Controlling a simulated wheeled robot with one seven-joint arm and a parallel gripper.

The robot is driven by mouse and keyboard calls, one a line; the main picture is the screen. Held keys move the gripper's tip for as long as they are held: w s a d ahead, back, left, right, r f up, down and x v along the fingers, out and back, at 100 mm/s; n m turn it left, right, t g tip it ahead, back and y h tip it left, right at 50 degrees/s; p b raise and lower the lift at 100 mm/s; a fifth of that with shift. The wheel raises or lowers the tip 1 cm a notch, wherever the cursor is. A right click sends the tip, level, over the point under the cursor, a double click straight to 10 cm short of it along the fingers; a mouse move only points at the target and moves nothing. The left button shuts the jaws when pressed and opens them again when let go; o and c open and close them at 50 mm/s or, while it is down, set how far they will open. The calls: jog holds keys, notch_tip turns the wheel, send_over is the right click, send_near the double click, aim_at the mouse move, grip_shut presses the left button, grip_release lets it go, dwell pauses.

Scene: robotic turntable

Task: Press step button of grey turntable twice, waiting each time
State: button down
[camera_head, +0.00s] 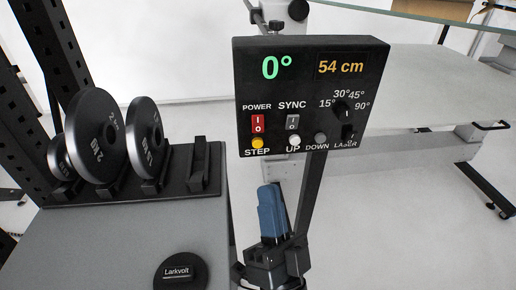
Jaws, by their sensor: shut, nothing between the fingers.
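A black control panel (310,95) stands on a dark post at the upper middle. Its displays read 0° and 54 cm. The yellow step button (257,143) is at the lower left of the panel, below the red power switch (258,123). A white UP button (294,141) and a grey DOWN button (320,138) sit to its right. A dial (342,107) is marked 15°, 30°, 45° and 90°. My gripper (271,193) has blue fingers, shut and empty, below the panel and apart from the step button. No turntable can be made out for certain.
A rack with several weight plates (96,137) stands on a grey cabinet (125,240) at left, close to my arm. A black Larkvolt disc (180,271) lies at its front. A white table (440,95) is behind the panel at right.

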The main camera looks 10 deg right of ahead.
aim_at(258, 143)
jog(key=shift+w+b, duration=1.55)
jog(key=shift+w, duration=2.85)
jog(key=shift+w, duration=0.1)
jog(key=shift+w, duration=0.35)
